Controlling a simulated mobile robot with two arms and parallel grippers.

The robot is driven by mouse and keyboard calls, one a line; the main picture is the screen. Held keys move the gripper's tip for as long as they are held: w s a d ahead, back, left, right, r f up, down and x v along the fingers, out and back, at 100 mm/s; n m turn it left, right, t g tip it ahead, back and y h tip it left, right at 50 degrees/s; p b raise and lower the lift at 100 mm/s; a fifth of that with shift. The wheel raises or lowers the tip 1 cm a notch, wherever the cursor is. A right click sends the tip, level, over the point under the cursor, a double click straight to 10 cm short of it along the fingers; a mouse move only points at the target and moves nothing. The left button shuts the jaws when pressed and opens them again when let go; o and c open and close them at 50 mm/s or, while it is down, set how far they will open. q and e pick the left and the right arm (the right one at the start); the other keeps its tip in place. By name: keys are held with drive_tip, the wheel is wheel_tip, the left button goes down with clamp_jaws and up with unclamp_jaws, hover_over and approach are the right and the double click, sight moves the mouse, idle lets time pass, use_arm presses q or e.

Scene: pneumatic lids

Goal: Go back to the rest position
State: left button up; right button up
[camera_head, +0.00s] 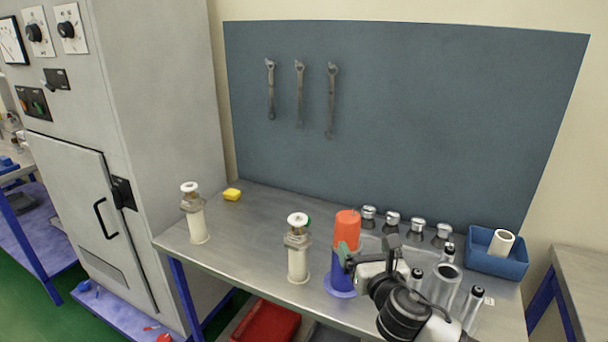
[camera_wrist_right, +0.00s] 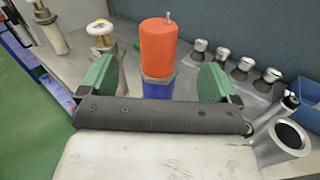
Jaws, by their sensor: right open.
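My right gripper (camera_head: 349,260) is at the front right of the metal workbench, beside an orange cylinder (camera_head: 347,229) that stands upright on a blue base (camera_head: 340,284). In the right wrist view the gripper (camera_wrist_right: 158,78) has its two green pads wide apart, and the orange cylinder (camera_wrist_right: 159,47) shows beyond and between them. It has a small metal pin on top. Nothing is seen held in the jaws. I cannot tell whether the pads touch the blue base (camera_wrist_right: 159,88). My left gripper shows in neither view.
Two white pneumatic posts (camera_head: 298,252) (camera_head: 194,214) stand on the bench (camera_head: 240,253), with a yellow block (camera_head: 232,194) behind. Several metal-capped parts (camera_head: 392,222) stand along the back. Clear tubes (camera_head: 446,284) stand close to my right arm. A blue bin (camera_head: 510,263) holds a white tube.

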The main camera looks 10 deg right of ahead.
drive_tip(key=s+a+f+m+g+h, duration=0.2)
drive_tip(key=s+f+m+g, duration=0.4)
drive_tip(key=s+f+m, duration=0.8)
drive_tip(key=s+d+f+m+g+y, duration=0.15)
drive_tip(key=s+m+g, duration=0.25)
drive_tip(key=s+m, duration=0.6)
drive_tip(key=s+d+f+m+g, duration=0.1)
drive_tip(key=s+f+m+g, duration=0.25)
drive_tip(key=s+m, duration=0.6)
wheel_tip(320, 180, down, 27)
drive_tip(key=s+g, duration=0.1)
drive_tip(key=g, duration=0.1)
drive_tip(key=s+d+f+g, duration=0.1)
drive_tip(key=s+d+f, duration=0.1)
drive_tip(key=s+f, duration=1.2)
drive_tip(key=shift+s+d+f, duration=0.25)
drive_tip(key=shift+s+d, duration=0.05)
drive_tip(key=shift+s, duration=0.35)
drive_tip(key=shift+h, duration=0.25)
